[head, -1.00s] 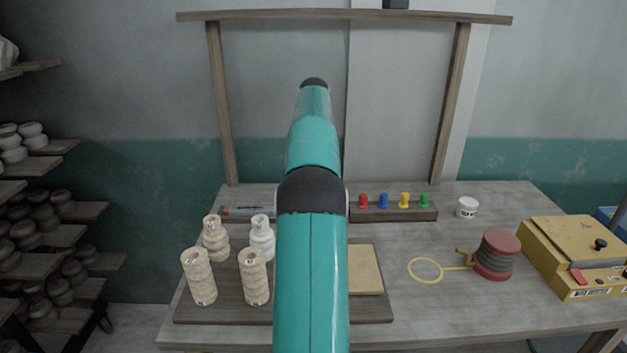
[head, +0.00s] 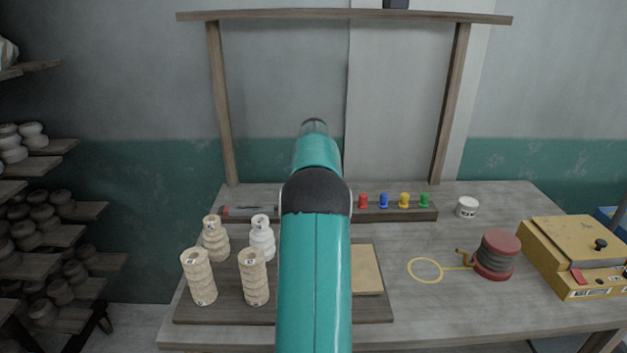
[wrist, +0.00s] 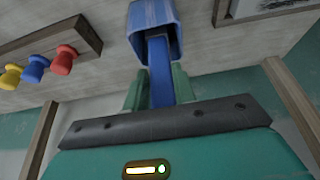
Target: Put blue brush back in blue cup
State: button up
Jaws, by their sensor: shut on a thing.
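In the wrist view, my gripper (wrist: 158,88) has its green fingers closed on the dark blue shaft of the blue brush (wrist: 159,72). The shaft runs up from the fingers to the mouth of the blue cup (wrist: 154,14), which is lighter blue and stands at the top middle. The shaft's far end appears to lie inside the cup's rim; how deep it goes, I cannot tell. In the head view my arm hides the gripper, the brush and the cup.
A wooden rail (head: 396,214) holds red, blue (head: 384,201), yellow and green pegs. Left are pale stacked pots (head: 200,278) on a dark board (head: 330,312). Right are a white jar (head: 467,207), a red-ended reel (head: 497,255) and a yellow box (head: 577,252).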

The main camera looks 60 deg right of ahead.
jog(key=o, duration=1)
jog(key=shift+r, duration=0.15)
jog(key=v, duration=1.2)
jog(key=shift+s, duration=0.1)
